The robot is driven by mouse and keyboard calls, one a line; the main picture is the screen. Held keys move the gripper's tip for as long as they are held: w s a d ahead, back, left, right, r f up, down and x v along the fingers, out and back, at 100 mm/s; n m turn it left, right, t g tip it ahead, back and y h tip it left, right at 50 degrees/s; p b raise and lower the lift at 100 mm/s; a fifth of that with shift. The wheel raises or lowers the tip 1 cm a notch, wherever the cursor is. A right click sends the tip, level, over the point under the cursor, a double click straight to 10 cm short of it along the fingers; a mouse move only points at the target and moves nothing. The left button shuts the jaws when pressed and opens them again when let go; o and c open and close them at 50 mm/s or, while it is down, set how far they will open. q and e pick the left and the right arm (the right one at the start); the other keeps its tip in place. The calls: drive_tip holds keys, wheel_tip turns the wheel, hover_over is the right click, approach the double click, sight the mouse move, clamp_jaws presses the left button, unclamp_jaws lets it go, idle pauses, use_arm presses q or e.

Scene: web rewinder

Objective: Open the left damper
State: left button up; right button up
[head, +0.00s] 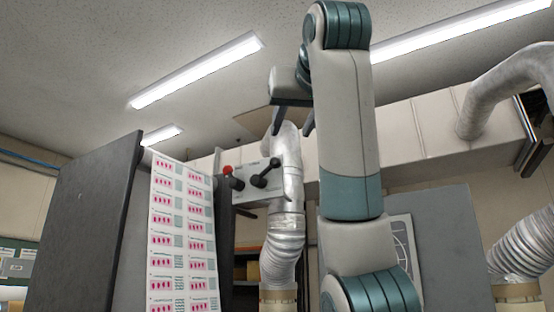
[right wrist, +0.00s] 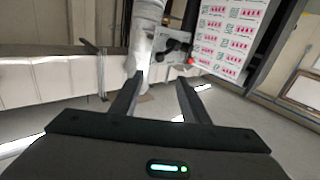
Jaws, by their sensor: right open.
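The damper lever (head: 265,173) is a black handle with a round knob on a pale plate (head: 262,190), beside the left silver duct (head: 288,160). The lever also shows in the right wrist view (right wrist: 172,48), beyond the fingertips. A red knob (head: 227,170) sits just left of it. My right gripper (head: 291,134) is open and empty, raised in front of the duct and above the lever in the picture. In the right wrist view its fingers (right wrist: 160,80) are apart with nothing between them, short of the lever. My left gripper is not in view.
A printed white web with pink marks (head: 182,240) hangs left of the lever, beside a dark panel (head: 85,230). A beige overhead duct (head: 430,125) runs behind. Another silver flexible duct (head: 525,245) stands at the right.

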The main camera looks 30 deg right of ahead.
sight(276, 161)
drive_tip(key=p+x, duration=0.9)
drive_tip(key=x, duration=0.7)
drive_tip(key=shift+r, duration=0.1)
drive_tip(key=shift+w+d+p, duration=0.2)
drive_tip(key=shift+w+p, duration=0.2)
drive_tip(key=shift+w, duration=0.25)
drive_tip(key=shift+f, duration=0.2)
clamp_jaws()
